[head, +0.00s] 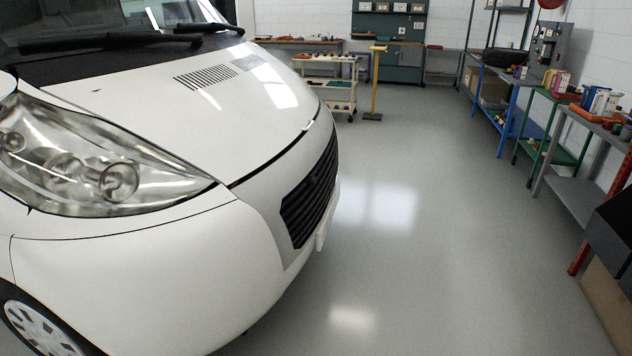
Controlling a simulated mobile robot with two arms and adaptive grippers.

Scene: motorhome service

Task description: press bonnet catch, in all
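The white motorhome's bonnet (215,100) fills the upper left of the head view. It lies down, with a dark seam along its front edge above the grille (311,197). A small pale piece (309,125) shows at the front edge of the bonnet; I cannot tell whether it is the catch. The headlight (85,165) is on the near side. Neither of my grippers is in view.
Clear grey floor (440,230) lies in front of the vehicle. A cream trolley (330,88) and a yellow stand (375,85) are behind. Benches, including a grey one (580,190), line the right wall. The front wheel (35,325) is lower left.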

